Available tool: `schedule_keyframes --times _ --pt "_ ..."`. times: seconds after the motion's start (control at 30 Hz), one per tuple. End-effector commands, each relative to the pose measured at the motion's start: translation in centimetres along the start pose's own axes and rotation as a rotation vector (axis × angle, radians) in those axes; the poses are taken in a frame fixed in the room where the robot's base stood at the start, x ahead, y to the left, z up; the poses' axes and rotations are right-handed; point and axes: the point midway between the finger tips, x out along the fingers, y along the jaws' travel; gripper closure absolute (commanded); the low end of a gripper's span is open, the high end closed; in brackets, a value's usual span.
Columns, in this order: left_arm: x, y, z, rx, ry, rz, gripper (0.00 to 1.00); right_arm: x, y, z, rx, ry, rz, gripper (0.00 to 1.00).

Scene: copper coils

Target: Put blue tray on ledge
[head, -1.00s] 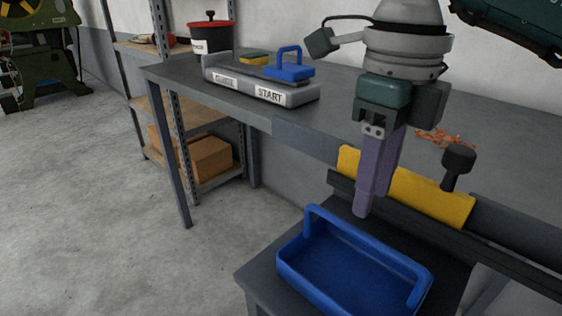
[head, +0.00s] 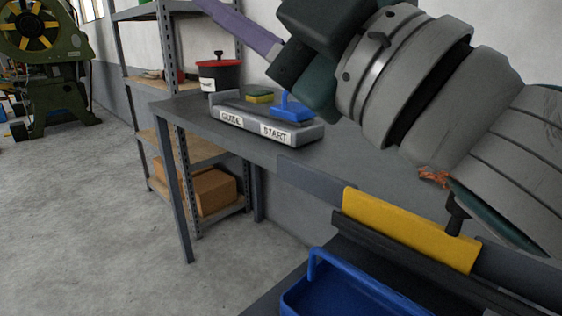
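The blue tray (head: 345,283) with a raised handle is at the bottom of the head view, partly cut off by the frame's lower edge. It sits on a low dark grey surface (head: 282,291) in front of the workbench; I cannot tell whether this is the ledge. My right gripper (head: 222,12) is raised at the top, well above and away from the tray. Its purple finger points to the upper left, and the tips are partly out of frame, so its opening is unclear. My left gripper is not in view.
A grey workbench (head: 330,160) holds a GUIDE/START fixture (head: 262,130) with a blue-handled piece (head: 291,107). A yellow block (head: 408,230) and dark rail line its front. Copper-coloured coils (head: 433,177) lie behind.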

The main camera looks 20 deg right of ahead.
Motion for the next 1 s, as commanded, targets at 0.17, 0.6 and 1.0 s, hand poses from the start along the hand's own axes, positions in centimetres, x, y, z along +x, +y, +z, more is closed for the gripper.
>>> schedule_keyframes --times 0.17,0.6,1.0 --pt "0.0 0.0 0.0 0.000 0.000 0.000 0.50 -9.7 -4.7 11.9 0.405 -0.738 -0.068 0.56" --pt "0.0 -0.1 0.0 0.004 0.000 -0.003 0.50 -32.9 -16.0 9.2 0.847 -1.647 -0.592 0.56" --pt "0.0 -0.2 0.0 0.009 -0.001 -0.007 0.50 -33.1 -16.1 9.0 0.849 -1.657 -0.602 0.56"
